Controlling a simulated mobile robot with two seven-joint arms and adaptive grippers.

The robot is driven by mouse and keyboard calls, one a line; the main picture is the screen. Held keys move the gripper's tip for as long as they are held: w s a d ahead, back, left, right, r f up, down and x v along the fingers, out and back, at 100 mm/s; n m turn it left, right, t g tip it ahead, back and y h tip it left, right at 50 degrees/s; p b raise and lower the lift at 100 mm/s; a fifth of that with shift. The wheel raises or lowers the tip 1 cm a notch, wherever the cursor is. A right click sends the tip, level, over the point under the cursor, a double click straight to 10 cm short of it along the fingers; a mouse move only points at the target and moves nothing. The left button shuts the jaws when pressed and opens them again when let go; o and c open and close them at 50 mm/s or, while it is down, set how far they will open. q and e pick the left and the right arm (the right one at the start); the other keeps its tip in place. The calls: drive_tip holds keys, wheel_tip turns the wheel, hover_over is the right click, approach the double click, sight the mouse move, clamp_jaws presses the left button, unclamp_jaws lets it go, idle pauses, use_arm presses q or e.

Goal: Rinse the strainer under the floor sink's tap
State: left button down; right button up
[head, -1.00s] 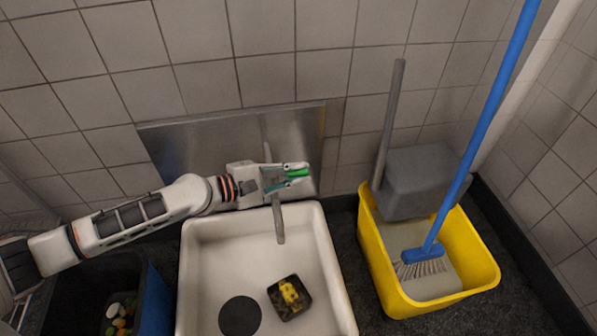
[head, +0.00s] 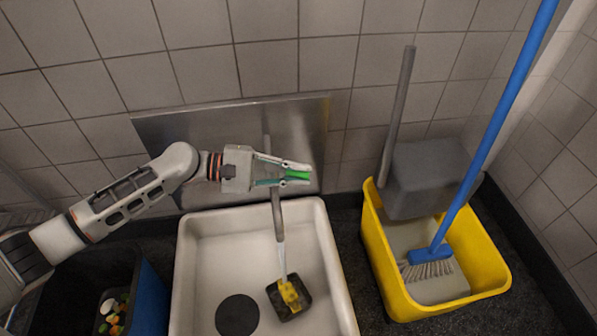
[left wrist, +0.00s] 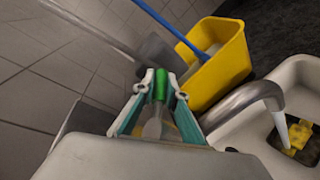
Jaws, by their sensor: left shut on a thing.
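The strainer (head: 303,304), a small dark square basket with yellow bits (head: 290,294) in it, lies in the white floor sink (head: 200,262). It shows in the left wrist view (left wrist: 299,155) too. The grey tap (head: 277,215) arches over the sink, and water (head: 282,262) runs from its spout onto the strainer. My left gripper (head: 294,174) is above the sink's back edge, behind the spout, shut on a green piece (left wrist: 158,85) that looks like the tap's handle. Its fingers partly hide this piece. My right gripper is not in view.
A yellow bucket (head: 376,245) with a blue-handled brush (head: 430,255) and a grey-handled tool stands right of the sink. A blue bin (head: 150,300) with colourful scraps stands left. A round dark drain (head: 237,315) is beside the strainer. A steel plate and tiled wall are behind.

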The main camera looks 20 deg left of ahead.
use_arm(q)
drive_tip(key=c, duration=2)
unclamp_jaws()
drive_tip(key=shift+s+a, duration=0.1)
drive_tip(key=v, duration=1.1)
drive_tip(key=shift+s+a+r, duration=0.15)
drive_tip(key=shift+s+a, duration=0.05)
drive_tip(key=shift+a, duration=0.15)
